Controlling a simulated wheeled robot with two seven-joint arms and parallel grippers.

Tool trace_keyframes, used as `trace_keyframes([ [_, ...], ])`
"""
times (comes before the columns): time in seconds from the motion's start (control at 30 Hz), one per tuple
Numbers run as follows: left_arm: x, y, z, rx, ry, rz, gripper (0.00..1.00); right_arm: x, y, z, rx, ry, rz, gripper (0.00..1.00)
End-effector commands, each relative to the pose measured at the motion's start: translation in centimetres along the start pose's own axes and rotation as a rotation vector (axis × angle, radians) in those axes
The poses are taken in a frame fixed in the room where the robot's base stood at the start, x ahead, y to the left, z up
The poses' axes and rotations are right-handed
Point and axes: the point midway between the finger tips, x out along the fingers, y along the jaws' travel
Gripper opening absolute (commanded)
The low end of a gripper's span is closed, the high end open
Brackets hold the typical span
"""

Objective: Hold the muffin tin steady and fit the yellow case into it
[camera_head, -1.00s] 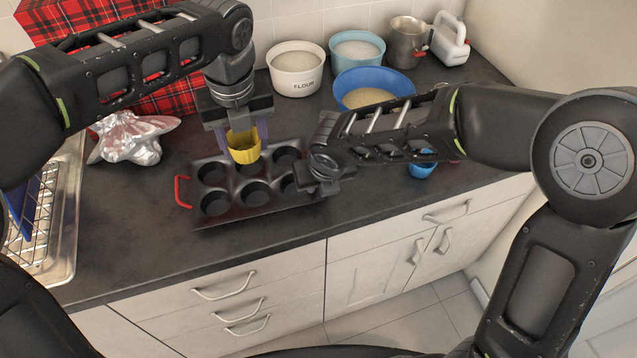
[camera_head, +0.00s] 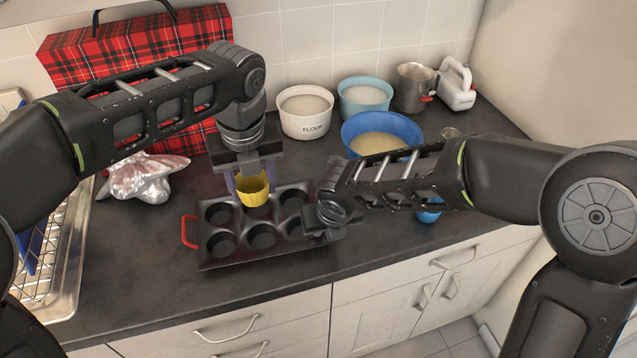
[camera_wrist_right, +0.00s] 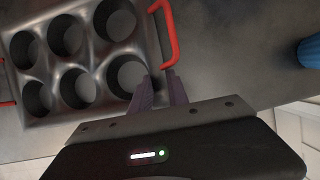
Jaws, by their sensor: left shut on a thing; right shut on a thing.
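The dark muffin tin (camera_head: 225,262) lies on the counter, with a red handle at its left end; the right wrist view shows its empty cups and rim (camera_wrist_right: 52,125). My left gripper (camera_head: 250,186) points down, shut on the yellow case (camera_head: 252,192). The case appears upright over the middle cup of the back row; whether it touches the tin I cannot tell. My right gripper (camera_wrist_right: 160,90) is shut on the tin's edge beside a red handle (camera_wrist_right: 170,35). In the head view its fingertips are hidden by the wrist. The case does not show in the right wrist view.
Behind stand a flour bowl (camera_head: 305,122), a light-blue bowl (camera_head: 364,106), a blue bowl (camera_head: 405,130) and a metal jug (camera_head: 411,92). A small blue cup (camera_head: 428,216) is right of the tin. Crumpled foil (camera_head: 140,180) and a wire rack (camera_head: 45,250) are left.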

Motion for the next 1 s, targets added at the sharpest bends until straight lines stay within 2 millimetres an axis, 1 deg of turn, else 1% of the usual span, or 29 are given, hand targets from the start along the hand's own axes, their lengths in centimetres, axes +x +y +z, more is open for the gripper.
trace_keyframes([
  [0.27,0.2,0.3,0.1,-0.008,0.0,0.001,0.12,0.0,0.0,0.0,0.0,0.0,0.0,0.0],
  [0.37,0.8,1.3,0.6,-0.033,0.0,0.005,0.12,0.0,0.0,0.0,0.0,0.0,0.0,0.0],
  [0.43,1.5,2.6,1.2,-0.067,0.001,0.012,0.12,0.0,0.0,0.0,0.0,0.0,0.0,0.0],
  [0.47,1.8,3.3,1.7,-0.086,0.001,0.014,0.12,0.0,0.0,0.0,0.0,0.0,0.0,0.0],
  [0.57,3.1,6.5,3.2,-0.195,0.0,0.032,0.12,0.0,0.0,0.0,0.0,0.0,0.0,0.0],
  [0.67,4.5,10.5,4.9,-0.405,0.0,0.064,0.12,0.0,0.0,0.0,0.0,-0.001,0.0,0.0],
  [0.7,4.9,12.2,5.5,-0.511,-0.001,0.079,0.12,0.0,0.0,0.0,0.0,-0.001,0.0,0.0],
  [0.8,5.9,16.3,6.6,-0.803,-0.002,0.124,0.12,0.0,0.0,0.0,0.0,-0.001,0.0,0.0],
  [0.9,6.4,19.2,7.3,-1.061,-0.003,0.163,0.12,0.0,0.0,0.0,0.0,-0.001,0.0,0.0],
  [1.0,6.4,20.8,7.6,-1.272,-0.003,0.195,0.12,0.0,0.0,0.0,0.0,-0.001,0.0,0.0],
])
